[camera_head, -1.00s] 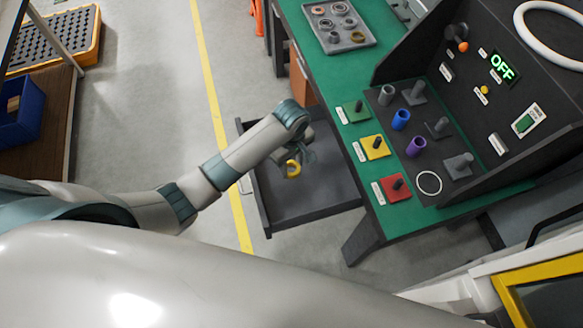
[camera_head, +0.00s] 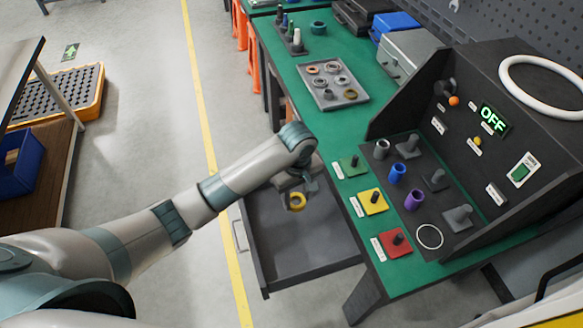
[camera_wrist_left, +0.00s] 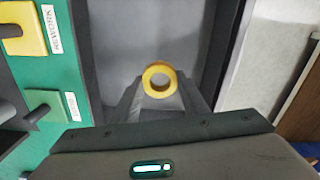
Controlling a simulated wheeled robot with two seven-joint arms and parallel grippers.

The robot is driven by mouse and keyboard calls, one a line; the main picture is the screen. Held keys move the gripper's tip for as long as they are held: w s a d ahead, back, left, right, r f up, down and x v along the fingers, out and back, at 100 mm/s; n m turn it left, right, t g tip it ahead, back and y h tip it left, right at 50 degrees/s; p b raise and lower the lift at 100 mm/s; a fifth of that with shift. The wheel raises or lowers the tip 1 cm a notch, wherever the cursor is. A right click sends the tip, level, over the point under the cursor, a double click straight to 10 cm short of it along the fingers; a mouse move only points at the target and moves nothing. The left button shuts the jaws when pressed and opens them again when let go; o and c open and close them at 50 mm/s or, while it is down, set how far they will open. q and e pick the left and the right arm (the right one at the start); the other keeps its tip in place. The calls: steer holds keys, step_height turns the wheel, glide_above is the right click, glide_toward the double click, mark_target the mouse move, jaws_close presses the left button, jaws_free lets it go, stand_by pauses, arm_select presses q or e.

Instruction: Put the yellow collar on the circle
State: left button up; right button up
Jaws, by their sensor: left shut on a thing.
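The yellow collar (camera_head: 297,201) is a short ring held in my left gripper (camera_head: 298,192), above the open grey drawer and to the left of the green table. It also shows in the left wrist view (camera_wrist_left: 160,79), between the two fingertips of the left gripper (camera_wrist_left: 160,90), its hole facing the camera. The circle (camera_head: 429,236) is a thin white outline on the dark panel of the test station, near its front corner, and is empty. My right gripper is not in view.
The open drawer (camera_head: 290,250) juts out below the table (camera_head: 345,205). Red (camera_head: 393,243), yellow (camera_head: 372,201) and green (camera_head: 350,165) pads with pegs line the table edge. Blue (camera_head: 397,173) and purple (camera_head: 414,199) cylinders stand near the circle. A tray of rings (camera_head: 333,98) lies farther back.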

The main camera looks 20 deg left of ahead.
arm_select(q)
steer(key=s+a+r+m+b, duration=0.1)
steer(key=a+r+m+b, duration=0.15)
steer(key=r, duration=0.55)
steer(key=s+a+r+m+b, duration=0.1)
steer(key=s+r+m, duration=0.1)
steer(key=r+m, duration=0.35)
steer(key=s+a+r+m+b, duration=0.1)
steer(key=s+a+r, duration=0.2)
steer(key=s+r, duration=0.2)
steer(key=shift+s+a+r, duration=0.2)
steer(key=shift+s+a, duration=0.2)
steer(key=shift+s, duration=0.25)
steer(key=shift+d, duration=0.1)
